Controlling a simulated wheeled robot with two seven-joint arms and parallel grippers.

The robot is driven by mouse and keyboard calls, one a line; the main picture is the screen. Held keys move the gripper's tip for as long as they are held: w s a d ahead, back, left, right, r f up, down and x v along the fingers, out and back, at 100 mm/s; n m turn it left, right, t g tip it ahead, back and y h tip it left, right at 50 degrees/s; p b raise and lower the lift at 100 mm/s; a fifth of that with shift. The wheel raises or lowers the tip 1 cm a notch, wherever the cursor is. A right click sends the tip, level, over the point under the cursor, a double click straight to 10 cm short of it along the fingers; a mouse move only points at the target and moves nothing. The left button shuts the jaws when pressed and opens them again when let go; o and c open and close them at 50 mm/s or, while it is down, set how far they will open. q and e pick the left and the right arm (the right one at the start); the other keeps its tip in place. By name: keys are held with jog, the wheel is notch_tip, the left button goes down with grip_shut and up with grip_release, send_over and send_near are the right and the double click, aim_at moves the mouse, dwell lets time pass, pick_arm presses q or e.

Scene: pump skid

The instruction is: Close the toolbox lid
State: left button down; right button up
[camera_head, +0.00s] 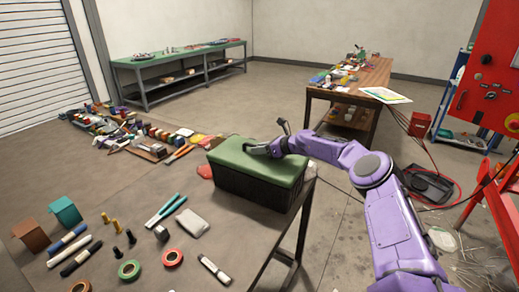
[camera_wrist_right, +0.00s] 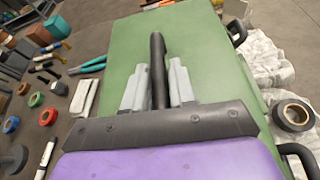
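The toolbox (camera_head: 250,187) has a dark body and stands at the right end of the near table. Its green lid (camera_head: 236,153) lies flat over the body in the head view, with no clear gap visible. The lid also fills the middle of the wrist view (camera_wrist_right: 118,70). A black bar handle (camera_wrist_right: 157,55) runs along the lid top. My right gripper (camera_head: 268,149) is at the lid top, its grey fingers (camera_wrist_right: 158,80) on both sides of the handle and close against it. The gripper hides part of the handle. My left gripper is not in view.
Pliers (camera_head: 166,209), tape rolls (camera_head: 173,257) and markers (camera_head: 68,239) lie left of the toolbox on the near table. A wooden workbench (camera_head: 349,88) stands behind. A red panel (camera_head: 488,70) stands at the right.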

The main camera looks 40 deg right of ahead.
jog(key=shift+o, duration=0.7)
jog(key=shift+d+f, duration=0.1)
notch_tip(320, 180, up, 4)
send_over(284, 162)
jog(key=w, duration=0.2)
jog(key=shift+s+a+f, duration=0.1)
jog(key=shift+s+a, duration=0.15)
jog(key=shift+s+d, duration=0.25)
jog(key=shift+s, duration=0.35)
